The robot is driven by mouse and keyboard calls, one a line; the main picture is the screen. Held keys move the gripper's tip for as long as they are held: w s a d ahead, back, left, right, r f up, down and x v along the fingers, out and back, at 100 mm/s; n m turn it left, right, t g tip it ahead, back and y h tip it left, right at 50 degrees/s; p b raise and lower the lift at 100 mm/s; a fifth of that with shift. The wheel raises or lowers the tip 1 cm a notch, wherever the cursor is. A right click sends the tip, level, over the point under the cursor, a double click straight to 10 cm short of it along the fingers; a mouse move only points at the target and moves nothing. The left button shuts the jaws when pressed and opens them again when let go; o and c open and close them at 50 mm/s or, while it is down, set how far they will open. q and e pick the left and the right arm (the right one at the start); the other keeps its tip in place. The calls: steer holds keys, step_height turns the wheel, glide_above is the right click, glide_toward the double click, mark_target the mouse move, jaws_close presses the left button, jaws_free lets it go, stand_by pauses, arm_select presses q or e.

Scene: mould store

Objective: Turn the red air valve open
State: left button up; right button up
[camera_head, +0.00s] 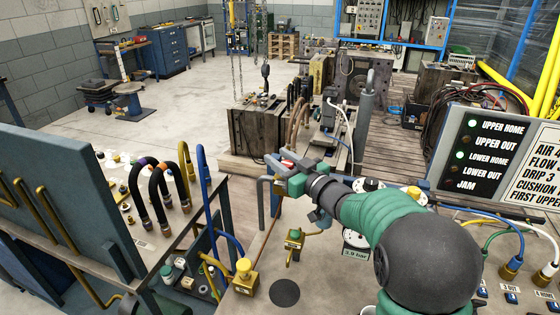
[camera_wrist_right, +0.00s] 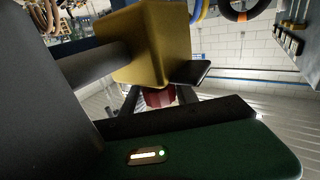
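The red air valve (camera_head: 287,164) shows as a small red patch at the tip of my right gripper (camera_head: 283,172) in the head view. In the right wrist view its dark red handle (camera_wrist_right: 160,97) sits beneath a brass-coloured block (camera_wrist_right: 157,48) with a grey pipe (camera_wrist_right: 92,65) on its left. Dark finger parts of my right gripper lie close around the handle, with the green gripper body along the bottom. The far side of the handle is hidden, and I cannot tell whether the fingers press on it. My left gripper is not in view.
A gauge marked 3.9 bar (camera_head: 356,254) stands beside my right arm. A yellow-knobbed brass valve (camera_head: 244,276) is at the front of the bench. Black hoses (camera_head: 160,195) rise on the left. A lamp panel (camera_head: 487,155) stands at right. Open floor (camera_head: 190,110) lies beyond.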

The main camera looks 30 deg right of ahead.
steer(key=o, duration=0.3)
steer(key=shift+f, duration=0.15)
steer(key=s+d, duration=0.2)
steer(key=s, duration=1.4)
steer(key=shift+s, duration=0.3)
steer(key=shift+f, duration=0.1)
